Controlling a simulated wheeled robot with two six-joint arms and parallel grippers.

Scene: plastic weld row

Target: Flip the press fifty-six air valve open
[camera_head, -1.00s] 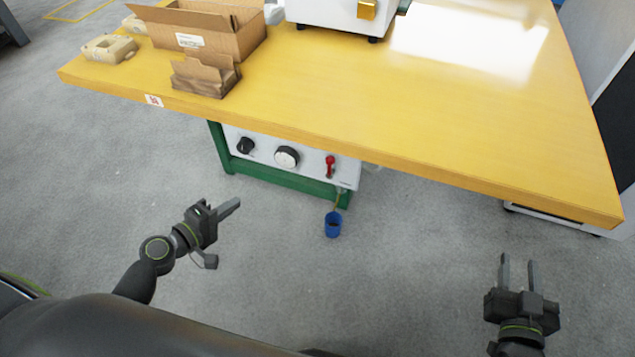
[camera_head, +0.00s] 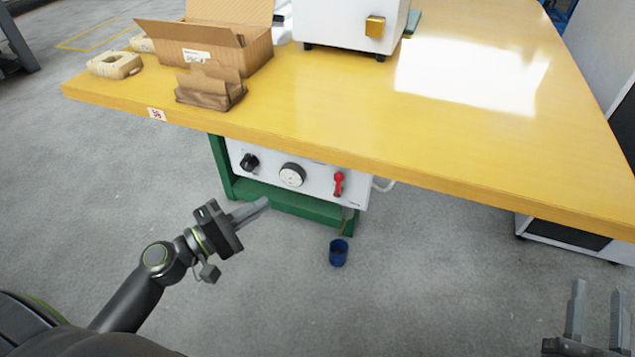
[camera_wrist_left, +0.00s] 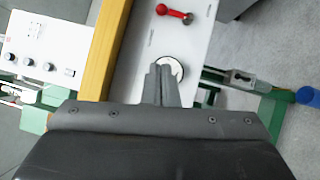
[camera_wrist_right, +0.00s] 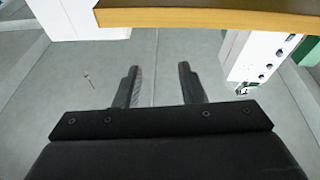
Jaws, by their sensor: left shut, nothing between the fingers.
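The red valve lever (camera_head: 339,183) is on the white control panel (camera_head: 318,185) under the front edge of the yellow table. It also shows in the left wrist view (camera_wrist_left: 175,13), above a round gauge (camera_wrist_left: 170,68). In the head view the gauge (camera_head: 292,175) sits left of the lever, with a black knob (camera_head: 249,162) further left. My left gripper (camera_head: 262,205) is shut and empty, below and left of the lever, apart from it. My right gripper (camera_head: 597,315) is open and empty at the lower right, far from the panel.
The yellow table (camera_head: 440,140) overhangs the panel. A green frame (camera_head: 290,203) runs beneath it, and a blue cup (camera_head: 339,252) is below the lever. Cardboard boxes (camera_head: 222,45) and a white machine (camera_head: 345,25) stand on the table. The floor in front is clear.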

